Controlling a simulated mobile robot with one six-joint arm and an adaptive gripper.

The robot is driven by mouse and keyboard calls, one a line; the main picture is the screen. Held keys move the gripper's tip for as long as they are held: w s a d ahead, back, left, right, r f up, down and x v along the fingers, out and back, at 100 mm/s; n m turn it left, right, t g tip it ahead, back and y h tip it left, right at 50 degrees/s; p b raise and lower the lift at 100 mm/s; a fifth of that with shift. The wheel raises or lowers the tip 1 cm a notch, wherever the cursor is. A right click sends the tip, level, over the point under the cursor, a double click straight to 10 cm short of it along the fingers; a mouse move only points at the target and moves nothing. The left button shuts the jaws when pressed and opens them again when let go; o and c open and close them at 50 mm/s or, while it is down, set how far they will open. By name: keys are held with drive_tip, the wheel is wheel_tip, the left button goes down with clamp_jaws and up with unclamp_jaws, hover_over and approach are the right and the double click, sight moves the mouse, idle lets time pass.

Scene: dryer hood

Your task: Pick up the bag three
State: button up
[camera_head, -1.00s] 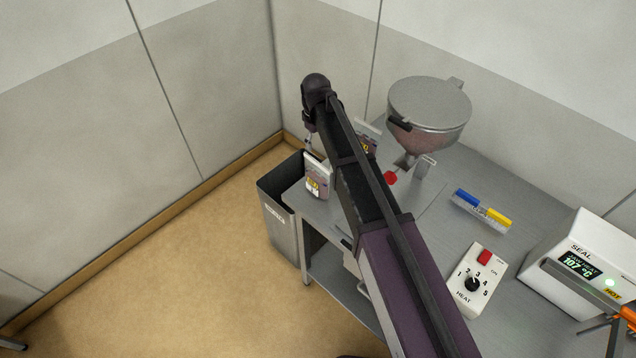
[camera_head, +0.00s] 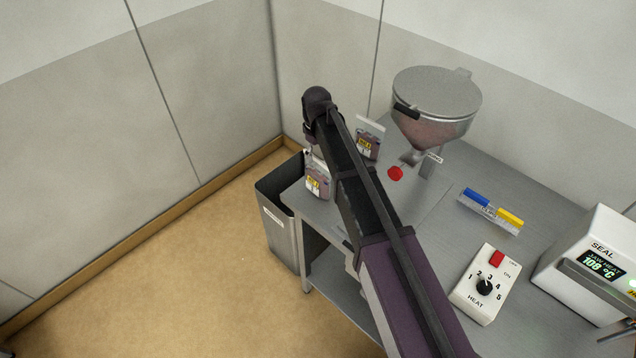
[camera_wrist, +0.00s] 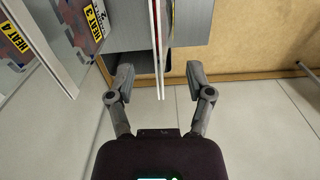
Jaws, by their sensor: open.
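In the wrist view my gripper (camera_wrist: 160,78) is open, its two fingers apart. A thin bag (camera_wrist: 160,40), seen edge-on, stands between the fingers, with space on both sides; its label does not face the camera. My gripper is mostly hidden there.
A grey bin (camera_head: 280,235) stands beside the table's left end. A metal hopper (camera_head: 435,105) rises behind the bags, with a red knob (camera_head: 395,173) below it. A heat control box (camera_head: 485,285), blue and yellow blocks (camera_head: 492,208) and a sealer (camera_head: 590,265) stand to the right.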

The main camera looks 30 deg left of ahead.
sight(317, 176)
drive_tip(key=shift+f, duration=0.2)
idle(0.3)
drive_tip(key=shift+d+f+b, duration=0.1)
drive_tip(key=shift+f+b, duration=2.35)
drive_tip(key=shift+b, duration=0.15)
clamp_jaws()
